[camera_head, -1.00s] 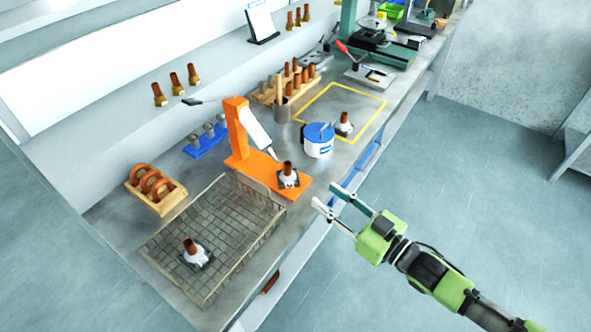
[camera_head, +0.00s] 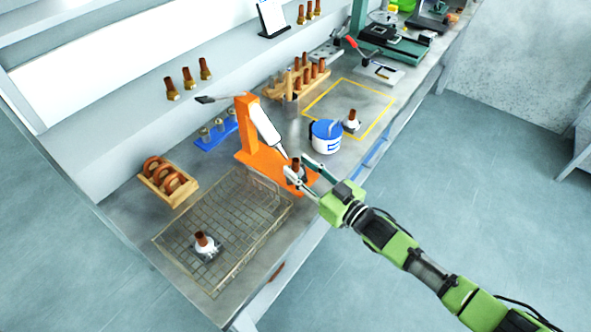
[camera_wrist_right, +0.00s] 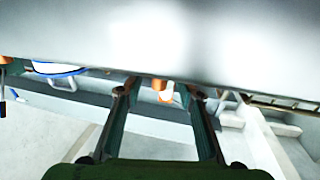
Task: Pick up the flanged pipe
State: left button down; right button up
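Three flanged pipes, copper-brown with pale square flanges, show in the head view. One flanged pipe (camera_head: 297,164) is on the orange stand's base (camera_head: 255,157), partly hidden by my right gripper. Another flanged pipe (camera_head: 205,244) stands in the wire basket (camera_head: 178,262). A third flanged pipe (camera_head: 351,121) stands inside the yellow outline. My right gripper (camera_head: 297,168) is open, its fingers reaching to either side of the pipe on the stand. In the wrist view its fingers (camera_wrist_right: 158,92) are wide apart, with a small orange and white shape between them; contact cannot be told. My left gripper is not in view.
A blue and white tub (camera_head: 326,137) stands right beside the orange stand. A wooden holder with copper rings (camera_head: 168,179), a blue rack (camera_head: 216,132) and a wooden pipe rack (camera_head: 298,82) are behind. Copper fittings stand on the shelf.

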jog(key=shift+s, duration=0.1)
grip_shut()
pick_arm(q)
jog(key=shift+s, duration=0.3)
pick_arm(e)
jog(key=shift+r, duration=0.15)
